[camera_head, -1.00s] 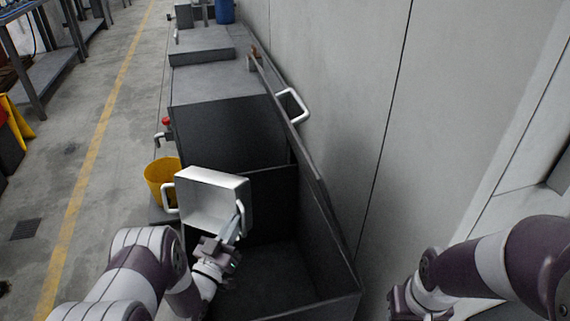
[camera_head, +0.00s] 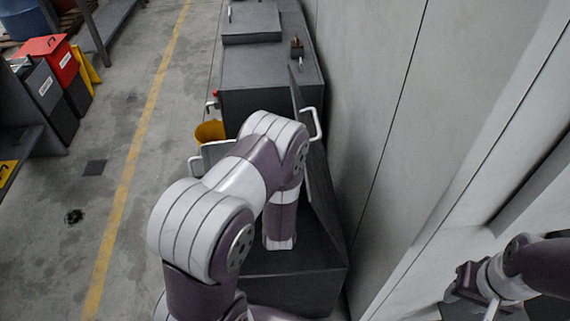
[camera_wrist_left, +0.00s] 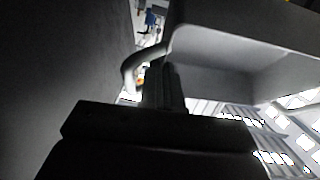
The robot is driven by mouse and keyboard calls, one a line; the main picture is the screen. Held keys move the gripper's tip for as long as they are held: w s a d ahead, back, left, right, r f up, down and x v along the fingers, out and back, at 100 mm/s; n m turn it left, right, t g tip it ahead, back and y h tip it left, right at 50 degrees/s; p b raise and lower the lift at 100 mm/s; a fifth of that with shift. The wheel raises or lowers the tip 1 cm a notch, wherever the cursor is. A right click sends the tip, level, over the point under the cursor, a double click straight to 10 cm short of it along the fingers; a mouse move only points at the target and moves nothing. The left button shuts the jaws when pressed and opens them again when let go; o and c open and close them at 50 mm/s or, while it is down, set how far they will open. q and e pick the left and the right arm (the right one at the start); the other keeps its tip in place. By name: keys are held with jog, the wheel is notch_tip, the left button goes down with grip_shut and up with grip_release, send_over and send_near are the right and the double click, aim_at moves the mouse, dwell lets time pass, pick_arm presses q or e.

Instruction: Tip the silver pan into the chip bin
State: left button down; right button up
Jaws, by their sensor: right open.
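The silver pan (camera_head: 214,153) is mostly hidden behind my left arm in the head view. A strip of its wall and its far white handle (camera_head: 194,166) show at the bin's left side. In the left wrist view the pan (camera_wrist_left: 225,75) fills the upper right, tilted, and my left gripper (camera_wrist_left: 165,88) is shut on its near handle (camera_wrist_left: 132,68). That gripper is hidden in the head view. The dark grey chip bin (camera_head: 300,287) lies below my left arm; its interior is partly covered. My right gripper (camera_head: 472,283) is open and empty at the lower right, away from the bin.
A raised lid with a white handle (camera_head: 317,122) stands on the bin's right, near the grey wall (camera_head: 375,90). A yellow bucket (camera_head: 209,131) is left of the bin. Red and grey containers stand farther left. The floor by the yellow line (camera_head: 130,165) is clear.

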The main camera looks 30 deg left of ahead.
pick_arm(q)
jog(key=w+a+r+g+h+p, duration=0.1)
jog(key=w+g+p, duration=0.1)
jog(key=p, duration=0.4)
jog(key=w+a+r+g+h+p, duration=0.1)
jog(key=w+a+g+p, duration=0.1)
jog(key=p, duration=0.4)
jog(key=w+a+r+g+h+p, duration=0.1)
jog(key=w+r+g+h+p, duration=0.1)
jog(key=p, duration=0.4)
jog(key=shift+w+a+g+p, duration=0.35)
jog(key=shift+w+g, duration=0.3)
jog(key=shift+g, duration=0.55)
jog(key=shift+w+a+f+p, duration=0.1)
jog(key=shift+w+p, duration=0.05)
jog(key=shift+p, duration=0.3)
jog(key=shift+f+g+h, duration=0.1)
jog(key=shift+g+h, duration=0.2)
pick_arm(e)
notch_tip(320, 180, up, 20)
jog(key=a, duration=0.1)
jog(key=shift+w+a+r, duration=0.15)
jog(key=shift+w+r, duration=0.05)
jog(key=shift+r, duration=0.05)
